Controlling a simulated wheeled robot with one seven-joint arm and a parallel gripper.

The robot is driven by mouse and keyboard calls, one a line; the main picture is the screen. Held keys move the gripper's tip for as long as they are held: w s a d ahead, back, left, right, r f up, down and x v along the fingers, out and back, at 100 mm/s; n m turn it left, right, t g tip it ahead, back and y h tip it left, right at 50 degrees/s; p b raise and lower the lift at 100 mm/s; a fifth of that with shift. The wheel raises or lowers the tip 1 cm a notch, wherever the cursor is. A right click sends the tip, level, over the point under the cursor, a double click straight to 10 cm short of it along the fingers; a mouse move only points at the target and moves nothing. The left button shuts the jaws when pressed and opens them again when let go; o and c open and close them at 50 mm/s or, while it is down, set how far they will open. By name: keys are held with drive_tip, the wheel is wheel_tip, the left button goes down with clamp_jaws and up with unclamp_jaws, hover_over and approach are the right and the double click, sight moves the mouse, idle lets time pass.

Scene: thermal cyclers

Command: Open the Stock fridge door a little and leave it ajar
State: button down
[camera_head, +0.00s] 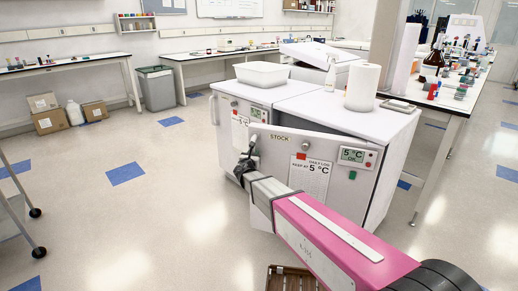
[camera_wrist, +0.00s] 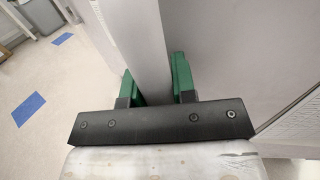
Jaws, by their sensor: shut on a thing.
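The Stock fridge is a white cabinet (camera_head: 350,108) with a white door (camera_head: 277,160) marked "STOCK", on the right of two small fridges in the head view. The door stands ajar: its left edge is swung out from the body, and a narrow dark wedge shows along its top. My gripper (camera_head: 244,168) is at the door's left side, at the upright white handle (camera_head: 253,144). In the wrist view, my gripper's green fingers (camera_wrist: 160,78) stand on both sides of a pale upright bar (camera_wrist: 147,45), shut on it. The fridge's inside is hidden.
A second white fridge (camera_head: 228,122) with its own handle stands to the left. A white tub (camera_head: 262,75) and a paper roll (camera_head: 362,87) stand on top of the fridges. A bench (camera_head: 455,105) is at right. Open floor (camera_head: 150,215) lies to the left.

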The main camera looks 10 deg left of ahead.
drive_tip(key=shift+s+a, duration=0.2)
drive_tip(key=shift+s, duration=0.95)
drive_tip(key=c, duration=0.9)
unclamp_jaws()
drive_tip(key=shift+s, duration=0.1)
drive_tip(key=s, duration=0.7)
drive_tip(key=s+a, duration=0.1)
drive_tip(key=s, duration=0.2)
drive_tip(key=shift+s, duration=0.25)
